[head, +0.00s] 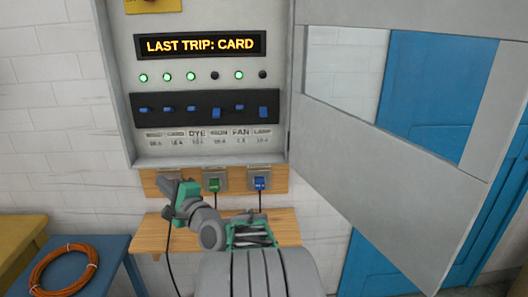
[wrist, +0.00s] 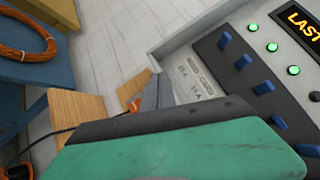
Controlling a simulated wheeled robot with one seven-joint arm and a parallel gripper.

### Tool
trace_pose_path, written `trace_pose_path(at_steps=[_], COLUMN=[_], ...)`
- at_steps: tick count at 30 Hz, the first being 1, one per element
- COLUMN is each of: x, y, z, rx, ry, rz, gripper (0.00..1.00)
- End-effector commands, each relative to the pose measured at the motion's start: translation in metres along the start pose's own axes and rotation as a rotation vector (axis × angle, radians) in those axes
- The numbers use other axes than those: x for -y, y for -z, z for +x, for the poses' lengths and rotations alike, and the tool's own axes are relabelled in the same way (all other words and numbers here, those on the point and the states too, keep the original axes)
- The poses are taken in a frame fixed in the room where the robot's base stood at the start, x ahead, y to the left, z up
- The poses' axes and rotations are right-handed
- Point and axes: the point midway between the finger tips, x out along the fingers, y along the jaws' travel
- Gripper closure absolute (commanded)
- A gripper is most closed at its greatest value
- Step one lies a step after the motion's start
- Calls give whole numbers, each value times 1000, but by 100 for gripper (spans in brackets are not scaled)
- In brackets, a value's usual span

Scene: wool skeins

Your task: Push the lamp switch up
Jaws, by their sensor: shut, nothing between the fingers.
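The lamp switch (head: 263,112) is the rightmost blue switch on the dark strip of the open panel in the head view. Its lever sits low and the small light (head: 262,74) above it is dark. It lies outside the wrist view. My gripper (head: 180,195) is below and left of the switch strip, apart from the lamp switch, in front of the wooden board under the panel. In the wrist view its grey fingers (wrist: 155,92) are together with nothing held.
Other blue switches (head: 191,109) stand in the same row; the fourth is also low, with a dark light. The open panel door (head: 400,140) fills the right side. Plugs (head: 260,181) sit below the panel. A coiled orange cable (head: 64,270) lies on a blue stool at left.

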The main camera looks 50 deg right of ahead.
Motion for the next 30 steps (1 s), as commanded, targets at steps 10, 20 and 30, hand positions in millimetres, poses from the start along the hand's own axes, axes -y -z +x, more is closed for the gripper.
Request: trace_pose_path(at_steps=[10, 20, 30], x=[98, 103, 141], y=[206, 209, 222], z=[-150, -156, -124], rx=[-3, 9, 8], ry=[877, 905, 900], rz=[873, 897, 897], gripper=[100, 100, 100])
